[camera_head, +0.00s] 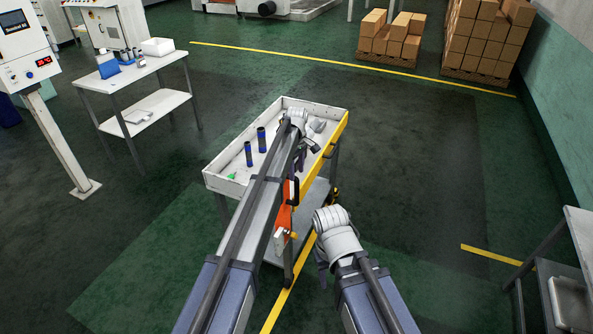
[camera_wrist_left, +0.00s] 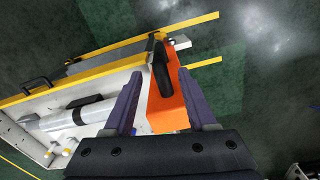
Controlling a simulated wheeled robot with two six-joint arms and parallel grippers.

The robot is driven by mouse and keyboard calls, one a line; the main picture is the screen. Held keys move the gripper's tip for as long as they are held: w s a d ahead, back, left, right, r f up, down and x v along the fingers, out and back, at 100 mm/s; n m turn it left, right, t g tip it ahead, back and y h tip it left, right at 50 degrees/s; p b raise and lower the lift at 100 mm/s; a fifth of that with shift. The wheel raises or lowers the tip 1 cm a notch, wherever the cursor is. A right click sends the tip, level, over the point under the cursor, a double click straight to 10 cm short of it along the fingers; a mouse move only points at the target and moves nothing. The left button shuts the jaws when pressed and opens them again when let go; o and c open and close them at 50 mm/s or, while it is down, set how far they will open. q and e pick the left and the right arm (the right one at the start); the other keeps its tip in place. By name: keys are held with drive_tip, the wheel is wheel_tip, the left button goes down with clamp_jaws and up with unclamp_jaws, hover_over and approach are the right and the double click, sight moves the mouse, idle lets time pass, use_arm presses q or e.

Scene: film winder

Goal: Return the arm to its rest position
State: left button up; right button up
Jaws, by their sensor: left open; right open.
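My left arm reaches from the bottom left over the white cart (camera_head: 215,181). My left gripper (camera_head: 299,162) hangs at the cart's right side, partly hidden by the arm. In the left wrist view its two purple fingers (camera_wrist_left: 160,76) are apart. An orange tool (camera_head: 283,215) with a black handle is at the cart's near right side. In the left wrist view the orange tool (camera_wrist_left: 168,112) shows between the open fingers; contact cannot be told. My right arm is bent low at bottom right, and its gripper (camera_head: 321,264) is open, mostly hidden under the wrist.
Blue-black cylinders (camera_head: 261,140) stand in the cart tray. A white side table (camera_head: 135,74) and a control post (camera_head: 58,138) are to the left. Stacked boxes (camera_head: 391,38) are at the back right. A metal bench (camera_head: 581,232) is at the right edge. The floor right of the cart is clear.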

use_arm(q)
drive_tip(key=shift+s+f, duration=0.1)
use_arm(e)
drive_tip(key=shift+f, duration=0.1)
use_arm(q)
drive_tip(key=s+f+m+b, duration=0.2)
drive_tip(key=s+m, duration=0.5)
drive_tip(key=s, duration=1.4)
drive_tip(key=s+f+m+y+b, duration=0.1)
drive_tip(key=s+m, duration=0.7)
drive_tip(key=s, duration=1.2)
drive_tip(key=shift+s+f+m+b, duration=0.3)
drive_tip(key=shift+s+f+b, duration=0.05)
drive_tip(key=shift+f+b, duration=0.35)
use_arm(e)
wheel_tip(320, 180, down, 4)
drive_tip(key=shift+f, duration=0.2)
use_arm(q)
drive_tip(key=shift+d, duration=0.1)
use_arm(e)
drive_tip(key=shift+a, duration=0.1)
